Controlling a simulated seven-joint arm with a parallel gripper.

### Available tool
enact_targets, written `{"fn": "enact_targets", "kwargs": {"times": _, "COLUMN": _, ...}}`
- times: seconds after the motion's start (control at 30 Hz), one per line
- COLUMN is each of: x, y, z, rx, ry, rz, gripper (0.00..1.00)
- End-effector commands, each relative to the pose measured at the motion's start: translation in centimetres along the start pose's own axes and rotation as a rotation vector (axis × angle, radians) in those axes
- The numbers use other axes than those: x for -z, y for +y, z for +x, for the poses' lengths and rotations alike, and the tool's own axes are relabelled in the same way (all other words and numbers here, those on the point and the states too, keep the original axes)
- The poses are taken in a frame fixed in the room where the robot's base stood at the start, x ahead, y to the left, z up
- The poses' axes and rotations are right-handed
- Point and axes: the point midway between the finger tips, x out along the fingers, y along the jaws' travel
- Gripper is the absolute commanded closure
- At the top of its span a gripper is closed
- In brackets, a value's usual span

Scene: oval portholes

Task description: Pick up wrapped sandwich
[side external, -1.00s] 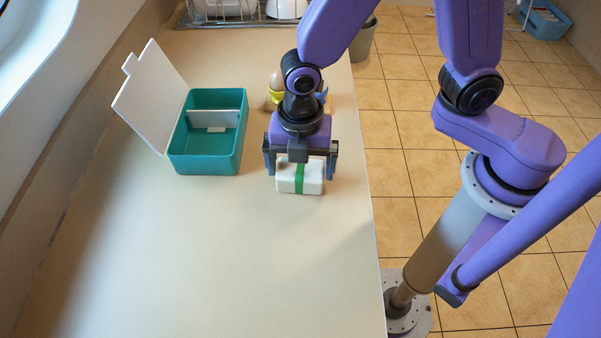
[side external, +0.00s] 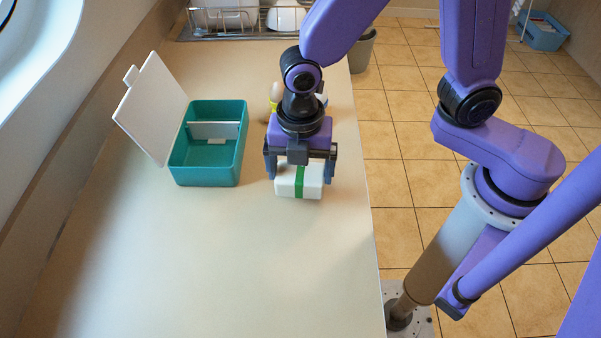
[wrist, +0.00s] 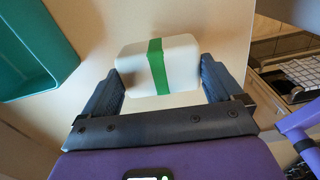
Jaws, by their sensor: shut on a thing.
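The wrapped sandwich (side external: 312,186) is a white block with rounded edges and a green band around its middle. My gripper (side external: 300,174) points down over it, with one finger on each side, shut on it. In the wrist view the sandwich (wrist: 184,66) lies between and just beyond the fingertips of my gripper (wrist: 160,74), with its green band upright in the picture. The gripper body hides the sandwich's back part in the side external view. I cannot tell whether the sandwich touches the counter or is slightly above it.
An open teal lunch box (side external: 207,176) with a white divider and raised white lid (side external: 150,105) stands to the left. An egg (side external: 277,91) in a yellow cup is behind my gripper. A dish rack (side external: 245,22) is at the back. The front counter (side external: 220,270) is clear.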

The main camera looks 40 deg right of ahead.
Motion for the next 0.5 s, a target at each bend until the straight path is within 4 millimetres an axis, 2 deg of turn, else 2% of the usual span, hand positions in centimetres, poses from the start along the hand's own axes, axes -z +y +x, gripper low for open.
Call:
{"fn": "enact_targets", "kwargs": {"times": 0.03, "x": 0.1, "y": 0.1, "z": -1.1, "rx": -0.008, "ry": 0.002, "rz": 0.000, "gripper": 0.40}}
{"fn": "enact_targets", "kwargs": {"times": 0.4, "x": 0.1, "y": -4.7, "z": -6.5, "rx": -0.008, "ry": 0.003, "rz": -0.002, "gripper": 0.40}}
{"fn": "enact_targets", "kwargs": {"times": 0.5, "x": 0.1, "y": -6.4, "z": -7.4, "rx": -0.006, "ry": 0.002, "rz": -0.004, "gripper": 0.40}}
